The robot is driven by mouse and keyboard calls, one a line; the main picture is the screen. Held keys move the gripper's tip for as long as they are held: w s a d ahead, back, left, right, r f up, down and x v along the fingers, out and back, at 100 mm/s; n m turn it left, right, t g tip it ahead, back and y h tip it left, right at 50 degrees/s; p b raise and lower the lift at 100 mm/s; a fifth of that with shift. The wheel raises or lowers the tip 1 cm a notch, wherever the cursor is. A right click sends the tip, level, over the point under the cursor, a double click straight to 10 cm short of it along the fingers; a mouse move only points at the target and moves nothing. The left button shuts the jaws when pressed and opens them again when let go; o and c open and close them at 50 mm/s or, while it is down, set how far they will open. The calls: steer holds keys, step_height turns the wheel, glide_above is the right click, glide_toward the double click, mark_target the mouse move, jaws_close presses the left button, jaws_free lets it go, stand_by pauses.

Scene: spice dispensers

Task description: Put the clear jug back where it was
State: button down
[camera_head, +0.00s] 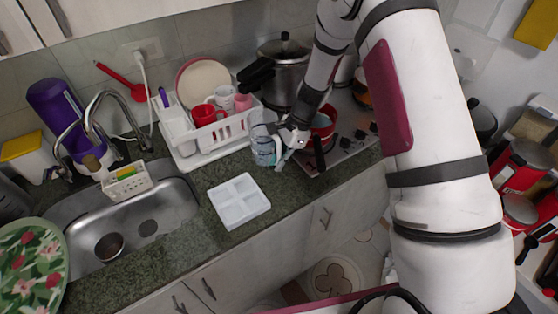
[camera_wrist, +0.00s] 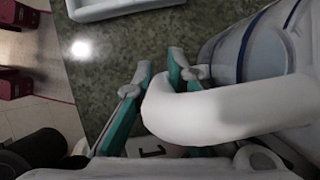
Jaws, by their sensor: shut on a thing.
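The clear jug (camera_head: 262,146) is at the counter, between the dish rack and the stove, and looks upright. I cannot tell whether its base touches the counter. My gripper (camera_head: 282,160) is at the jug's right side, shut on its handle. In the wrist view the jug's clear body (camera_wrist: 235,48) fills the upper right and its thick pale handle (camera_wrist: 215,112) crosses in front of the gripper (camera_wrist: 160,65), hiding part of the teal-padded fingers.
A white dish rack (camera_head: 205,152) with cups and a plate stands left of the jug. A white divided tray (camera_head: 239,201) lies in front, near the counter edge. A red pot (camera_head: 322,124) on the stove (camera_head: 345,143) is close on the right. The sink (camera_head: 140,225) is further left.

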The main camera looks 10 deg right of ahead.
steer(key=c, duration=1.6)
jaws_free()
steer(key=shift+f, duration=0.1)
steer(key=shift+c, duration=0.2)
steer(key=s+d+r+n+t+h+b, duration=0.1)
steer(key=s+d+r+n, duration=0.15)
steer(key=r, duration=0.85)
steer(key=s+d+r+n+b, duration=0.2)
steer(key=d+r, duration=0.1)
steer(key=r, duration=0.7)
steer(key=s+d+r+n+t+h, duration=0.1)
steer(key=s+r+n, duration=0.4)
steer(key=s, duration=0.5)
steer(key=s+d+r+n+t+h, duration=0.2)
steer(key=s+r+n+t, duration=0.2)
steer(key=s, duration=0.6)
step_height(320, 180, up, 3)
steer(key=shift+d+f+n+h, duration=0.15)
steer(key=shift+n+h, duration=0.15)
steer(key=shift+n, duration=0.75)
